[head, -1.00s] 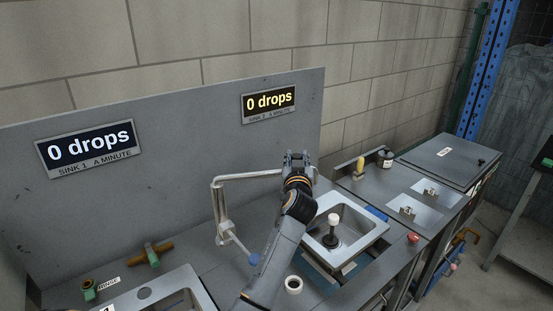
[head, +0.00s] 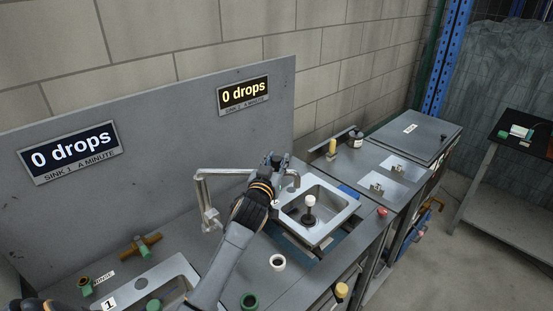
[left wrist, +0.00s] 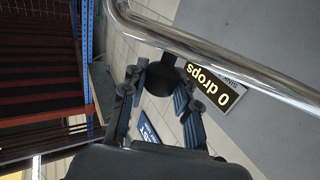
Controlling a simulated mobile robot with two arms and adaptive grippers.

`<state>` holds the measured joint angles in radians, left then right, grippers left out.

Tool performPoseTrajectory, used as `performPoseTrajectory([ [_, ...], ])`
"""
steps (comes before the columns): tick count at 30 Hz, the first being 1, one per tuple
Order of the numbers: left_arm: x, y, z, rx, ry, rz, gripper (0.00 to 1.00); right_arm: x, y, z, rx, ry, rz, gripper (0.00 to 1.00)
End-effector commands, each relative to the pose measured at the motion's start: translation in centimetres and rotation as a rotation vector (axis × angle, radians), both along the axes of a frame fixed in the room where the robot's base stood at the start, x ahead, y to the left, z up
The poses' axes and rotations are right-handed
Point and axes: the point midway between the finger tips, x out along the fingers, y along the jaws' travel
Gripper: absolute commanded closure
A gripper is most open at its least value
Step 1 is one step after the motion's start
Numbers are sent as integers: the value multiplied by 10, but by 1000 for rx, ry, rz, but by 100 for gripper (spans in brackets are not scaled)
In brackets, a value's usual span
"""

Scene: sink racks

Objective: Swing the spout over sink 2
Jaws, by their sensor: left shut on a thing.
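The metal spout (head: 226,172) rises from its upright at the back of the counter and runs right, its bent outlet end showing just past my gripper, in the picture at the back left rim of sink 2. Sink 2 (head: 343,218) is a square steel basin with a white-topped dark plug standing in it. My left gripper (head: 274,163) is shut on the spout near its outlet end; the fingers hide part of the pipe. In the left wrist view the shiny pipe (left wrist: 215,58) crosses close to the fingers (left wrist: 160,90). My right gripper is not in view.
The sink 2 sign (head: 243,95) and sink 1 sign (head: 69,152) both read 0 drops. Sink 1 (head: 178,270) is at lower left, partly behind my arm.

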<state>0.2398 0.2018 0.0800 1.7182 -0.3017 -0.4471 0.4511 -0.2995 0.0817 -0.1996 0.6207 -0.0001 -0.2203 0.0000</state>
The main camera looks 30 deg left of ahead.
Motion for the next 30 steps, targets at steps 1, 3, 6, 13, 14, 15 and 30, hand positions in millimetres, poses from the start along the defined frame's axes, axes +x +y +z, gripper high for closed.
performPoseTrajectory([
  [1,0,0,0,1,-1,-1,100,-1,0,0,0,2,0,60],
  [3,0,0,0,1,-1,0,100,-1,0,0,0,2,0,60],
  [6,0,0,0,1,0,0,54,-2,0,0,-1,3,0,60],
  [13,0,0,0,0,0,1,46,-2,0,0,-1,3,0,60],
  [14,0,0,0,0,0,1,46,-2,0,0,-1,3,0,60],
  [15,0,0,0,0,0,1,46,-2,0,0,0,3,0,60],
  [30,-73,-20,-2,-1,2,0,46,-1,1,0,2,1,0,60],
])
